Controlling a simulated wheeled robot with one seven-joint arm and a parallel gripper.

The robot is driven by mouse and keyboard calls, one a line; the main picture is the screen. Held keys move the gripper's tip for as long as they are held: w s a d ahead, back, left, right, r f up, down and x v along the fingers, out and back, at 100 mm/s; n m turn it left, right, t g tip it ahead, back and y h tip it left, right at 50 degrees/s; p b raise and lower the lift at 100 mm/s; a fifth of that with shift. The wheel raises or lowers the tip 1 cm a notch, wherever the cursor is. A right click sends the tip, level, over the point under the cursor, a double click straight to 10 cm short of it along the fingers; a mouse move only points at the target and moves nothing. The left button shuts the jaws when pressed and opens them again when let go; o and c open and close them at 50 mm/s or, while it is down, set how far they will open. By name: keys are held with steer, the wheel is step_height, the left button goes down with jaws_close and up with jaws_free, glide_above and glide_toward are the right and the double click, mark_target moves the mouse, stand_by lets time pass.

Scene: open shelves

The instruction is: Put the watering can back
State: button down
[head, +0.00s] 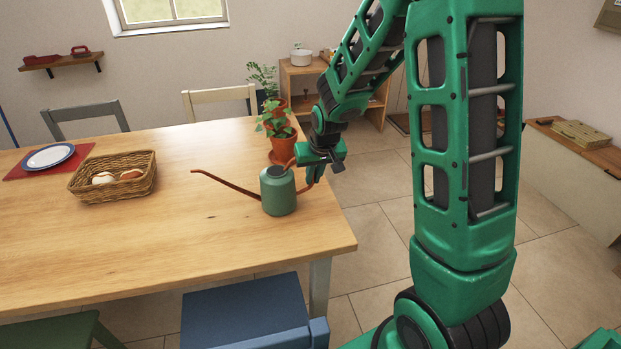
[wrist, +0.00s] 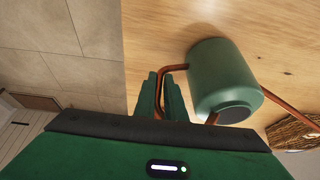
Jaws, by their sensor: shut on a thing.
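The watering can (head: 278,192) has a green body, a long copper spout pointing left and a copper handle on its right side. It is upright at the right end of the wooden table (head: 200,240). I cannot tell whether its base touches the tabletop. My gripper (head: 312,176) is at the can's right side, shut on the handle. In the wrist view, the fingers of my gripper (wrist: 165,95) close around the copper handle (wrist: 183,66), with the can's green body (wrist: 222,75) just to their right.
Potted plants (head: 281,140) stand just behind the can. A wicker basket (head: 113,178) with round items and a plate (head: 50,156) on a red mat are at the left. A blue chair (head: 245,312) is at the front edge. A wooden shelf unit (head: 300,85) stands at the back.

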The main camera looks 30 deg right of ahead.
steer(key=shift+w+f, duration=0.1)
steer(key=shift+f, duration=0.1)
steer(key=c, duration=1.8)
jaws_free()
steer(key=v, duration=1.2)
steer(key=s+d+m+g, duration=0.1)
steer(key=s+d, duration=0.1)
steer(key=s, duration=0.8)
steer(key=s+d+r+m+g, duration=0.1)
steer(key=s+d+g, duration=0.1)
steer(key=s, duration=0.9)
steer(key=s+d+m+g, duration=0.1)
steer(key=s+d+m, duration=0.1)
steer(key=s, duration=0.8)
steer(key=shift+s+d+r+g+y, duration=0.15)
steer(key=shift+d+r+g+y, duration=0.15)
steer(key=shift+d, duration=0.35)
